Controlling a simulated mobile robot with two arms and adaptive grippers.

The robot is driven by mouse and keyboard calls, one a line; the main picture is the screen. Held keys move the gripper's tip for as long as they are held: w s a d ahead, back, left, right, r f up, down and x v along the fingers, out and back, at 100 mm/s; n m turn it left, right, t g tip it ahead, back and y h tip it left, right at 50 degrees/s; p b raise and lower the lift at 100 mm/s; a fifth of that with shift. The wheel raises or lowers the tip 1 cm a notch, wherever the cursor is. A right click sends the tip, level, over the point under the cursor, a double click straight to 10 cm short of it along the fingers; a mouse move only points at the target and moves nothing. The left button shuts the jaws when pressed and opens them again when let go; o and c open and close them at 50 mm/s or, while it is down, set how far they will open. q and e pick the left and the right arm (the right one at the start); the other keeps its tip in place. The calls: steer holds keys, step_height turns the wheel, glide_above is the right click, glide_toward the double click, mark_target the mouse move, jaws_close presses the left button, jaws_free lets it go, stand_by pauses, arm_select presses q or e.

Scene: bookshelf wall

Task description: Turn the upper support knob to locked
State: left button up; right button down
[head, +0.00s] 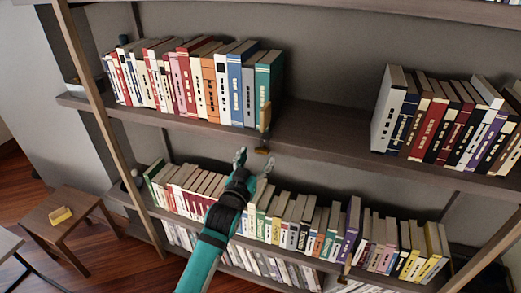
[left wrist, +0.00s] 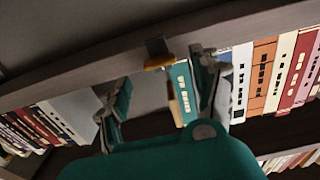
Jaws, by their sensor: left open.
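The upper support knob (head: 263,150) is a small brass-coloured piece at the front edge of the upper shelf, just below a wooden bookend (head: 265,116). It also shows in the left wrist view (left wrist: 158,62), where the picture is turned over, with a dark piece against the shelf edge beside it. My left gripper (head: 255,163) is open and empty, just below the knob in the head view. In the left wrist view its fingers (left wrist: 160,74) stand apart with the knob seen between them, not visibly touching it. I cannot read the knob's setting. My right gripper is not in view.
A row of books (head: 210,80) stands left of the bookend, and another row (head: 450,118) stands at the right. Between them the upper shelf (head: 325,130) is bare. Books (head: 290,215) fill the lower shelf behind my arm. A small wooden table (head: 45,213) stands at the left.

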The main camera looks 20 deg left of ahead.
mark_target(261, 152)
arm_select(q)
steer(key=w, duration=0.2)
steer(key=shift+w, duration=1)
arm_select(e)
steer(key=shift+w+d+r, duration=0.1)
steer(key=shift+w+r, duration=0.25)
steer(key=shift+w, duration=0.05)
arm_select(q)
steer(key=c, duration=1.2)
steer(key=shift+o, duration=0.2)
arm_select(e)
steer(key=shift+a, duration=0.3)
